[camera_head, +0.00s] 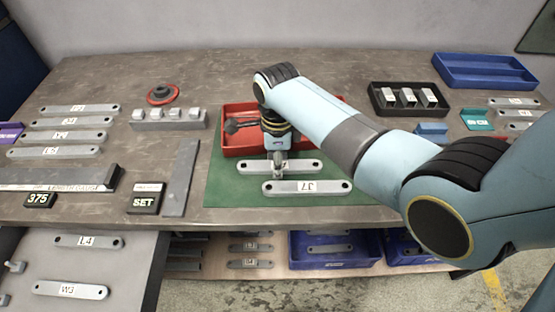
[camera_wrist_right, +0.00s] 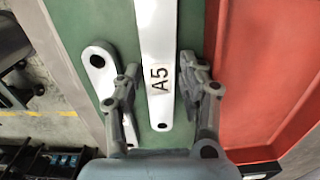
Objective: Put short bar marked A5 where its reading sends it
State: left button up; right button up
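The short bar marked A5 lies on the green mat; in the head view it is the rear grey bar (camera_head: 306,166), its label hidden by my gripper. In the right wrist view the A5 bar (camera_wrist_right: 158,50) shows its label between my fingers. My right gripper (camera_head: 279,171) is over the bar's middle, pointing down. In the right wrist view its fingers (camera_wrist_right: 162,88) stand apart on either side of the bar, with a gap visible at the right finger. A bar marked J7 (camera_head: 325,187) lies just in front. My left gripper is not in view.
A red tray (camera_head: 232,140) stands behind the bars. Several bars lie far left. A black tray (camera_head: 376,108) and blue tray (camera_head: 470,84) stand right; blue bins (camera_head: 310,262) sit below.

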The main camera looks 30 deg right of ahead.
notch_tip(320, 180, up, 12)
jog(key=shift+r+p, duration=0.15)
jog(key=shift+p, duration=0.2)
dwell(0.7)
